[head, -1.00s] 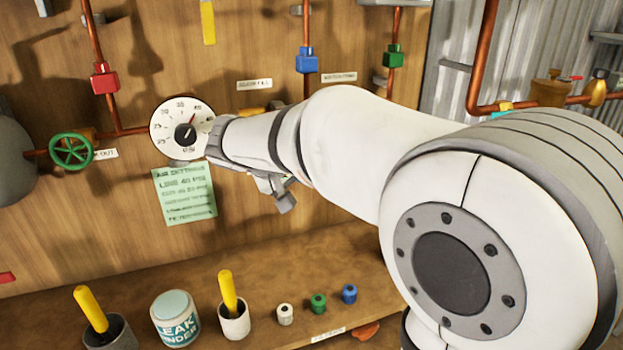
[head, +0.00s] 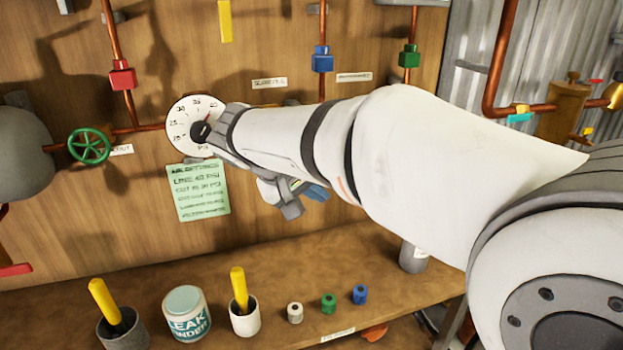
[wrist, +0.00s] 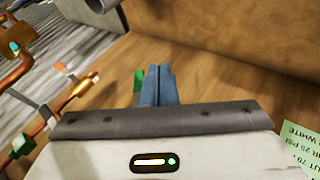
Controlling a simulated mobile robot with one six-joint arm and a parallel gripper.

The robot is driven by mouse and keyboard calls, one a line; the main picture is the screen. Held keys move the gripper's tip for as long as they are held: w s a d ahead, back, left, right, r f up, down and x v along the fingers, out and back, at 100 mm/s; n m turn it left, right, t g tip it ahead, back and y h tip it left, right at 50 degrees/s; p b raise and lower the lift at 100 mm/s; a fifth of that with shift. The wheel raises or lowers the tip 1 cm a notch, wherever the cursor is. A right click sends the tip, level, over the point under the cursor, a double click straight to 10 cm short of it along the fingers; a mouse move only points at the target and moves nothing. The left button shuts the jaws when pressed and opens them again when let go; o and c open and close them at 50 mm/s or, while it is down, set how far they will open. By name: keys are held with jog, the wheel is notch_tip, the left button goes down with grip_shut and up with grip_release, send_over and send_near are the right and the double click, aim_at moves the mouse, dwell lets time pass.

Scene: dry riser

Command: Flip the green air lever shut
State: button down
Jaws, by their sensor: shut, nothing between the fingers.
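My gripper (wrist: 160,84) is shut and empty in the wrist view, its two blue-grey fingers side by side. A green piece (wrist: 138,84) shows just left of the fingers and partly behind them; I cannot tell whether they touch or whether it is the air lever. In the head view a bluish part of my gripper (head: 314,192) shows below my wrist, in front of the wooden panel. A green block (head: 409,56) sits on a copper pipe at the upper right. No green lever handle is clearly visible there; my arm covers part of the panel.
A round gauge (head: 195,127) and green note (head: 198,190) are close to my wrist. A green handwheel (head: 89,146) is at the left. Below, the bench (head: 260,280) holds a can (head: 187,312), cups with yellow-handled tools and small coloured rolls.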

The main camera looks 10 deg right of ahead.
jog(key=s+d+f+m+g+y, duration=0.1)
jog(key=s+f+y, duration=0.6)
jog(key=s+f, duration=0.7)
jog(key=shift+s+d+f+g+y, duration=0.3)
jog(key=shift+s+f+g, duration=0.1)
jog(key=shift+s+g, duration=0.4)
